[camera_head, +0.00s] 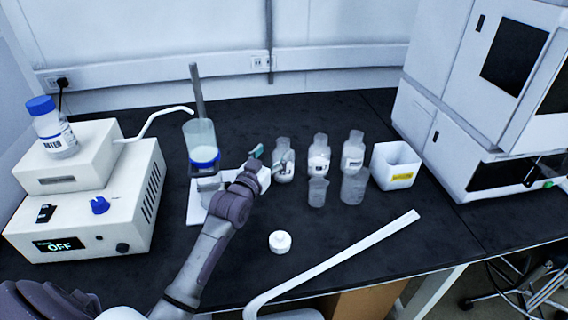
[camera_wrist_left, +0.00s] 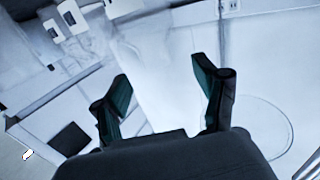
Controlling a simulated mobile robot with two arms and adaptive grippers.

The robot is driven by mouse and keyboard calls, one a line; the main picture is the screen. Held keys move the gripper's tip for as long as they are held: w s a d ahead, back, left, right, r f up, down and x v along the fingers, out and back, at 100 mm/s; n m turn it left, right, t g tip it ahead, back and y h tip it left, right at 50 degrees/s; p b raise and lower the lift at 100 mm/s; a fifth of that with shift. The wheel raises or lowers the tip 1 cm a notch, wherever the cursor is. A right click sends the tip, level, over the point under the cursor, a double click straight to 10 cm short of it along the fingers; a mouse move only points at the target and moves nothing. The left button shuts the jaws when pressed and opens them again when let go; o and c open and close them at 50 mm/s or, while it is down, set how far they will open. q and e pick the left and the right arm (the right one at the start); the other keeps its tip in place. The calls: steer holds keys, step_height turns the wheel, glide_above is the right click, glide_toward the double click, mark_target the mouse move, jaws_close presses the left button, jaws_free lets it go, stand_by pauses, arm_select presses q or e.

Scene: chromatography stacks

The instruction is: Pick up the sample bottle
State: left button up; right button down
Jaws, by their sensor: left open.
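Several clear bottles with white labels stand in a group at the middle of the dark bench. I cannot tell which is named the sample bottle. The leftmost bottle (camera_head: 284,168) is closest to my left gripper (camera_head: 270,160). The gripper is open, with its teal fingers pointing at that bottle, and partly overlaps it in view. I cannot tell whether they touch. In the left wrist view the open fingers (camera_wrist_left: 162,78) are wide apart, with a pale, blurred background between them. No bottle shows clearly there. My right gripper is not in view.
A white device (camera_head: 90,215) reading OFF carries a blue-capped bottle (camera_head: 55,135) at left. A blue-ringed vessel (camera_head: 201,142) stands behind my arm. A white bin (camera_head: 397,165) is right of the bottles, beside a large instrument (camera_head: 430,135). A white cap (camera_head: 280,241) lies in front.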

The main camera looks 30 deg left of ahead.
mark_target(280, 146)
arm_select(q)
steer(key=shift+w, duration=0.55)
steer(key=shift+w+r, duration=0.1)
steer(key=shift+w, duration=0.35)
steer(key=w, duration=0.3)
steer(key=shift+w+d, duration=0.1)
steer(key=shift+w, duration=0.6)
steer(key=c, duration=1.3)
jaws_close()
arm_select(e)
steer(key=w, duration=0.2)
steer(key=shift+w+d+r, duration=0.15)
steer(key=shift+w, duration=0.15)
